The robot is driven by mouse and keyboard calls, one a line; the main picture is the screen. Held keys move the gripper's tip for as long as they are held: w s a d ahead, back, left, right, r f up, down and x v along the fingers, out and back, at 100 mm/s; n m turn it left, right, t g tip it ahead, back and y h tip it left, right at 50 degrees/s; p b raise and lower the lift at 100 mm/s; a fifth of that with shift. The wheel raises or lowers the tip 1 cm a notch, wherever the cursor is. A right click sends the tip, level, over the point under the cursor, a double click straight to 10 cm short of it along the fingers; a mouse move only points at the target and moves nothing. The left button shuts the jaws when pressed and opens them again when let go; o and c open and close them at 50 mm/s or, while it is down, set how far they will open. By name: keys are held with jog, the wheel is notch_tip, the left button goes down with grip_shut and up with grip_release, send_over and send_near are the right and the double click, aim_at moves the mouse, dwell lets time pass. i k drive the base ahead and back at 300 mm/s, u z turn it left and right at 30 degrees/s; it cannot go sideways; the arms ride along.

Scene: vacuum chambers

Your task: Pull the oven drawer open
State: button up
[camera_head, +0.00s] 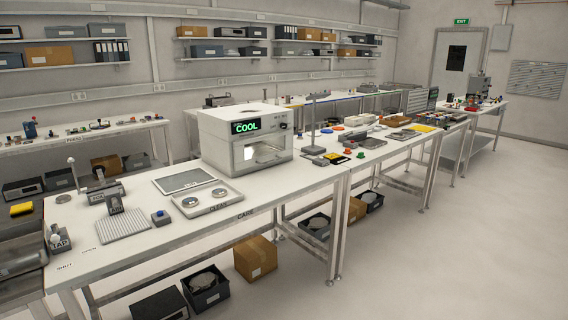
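The oven (218,133) is a white box standing on the near bench, left of the picture's middle. A dark display on its front reads COOL in green. Below the display is a lit opening or window (262,154) with a light bar or handle across it. The drawer front seems flush with the oven's face, but it is too small to tell for sure. My gripper and arm are not in view.
The near bench (130,250) holds a tray (207,200) with round discs, a dark flat panel (184,180), a ribbed plate (123,225) and lever fixtures. Boxes (255,258) lie under the bench. The floor on the right (450,240) is clear.

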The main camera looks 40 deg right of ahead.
aim_at(250, 151)
jog(key=u, duration=0.15)
jog(key=i, duration=0.95)
jog(key=z, duration=0.05)
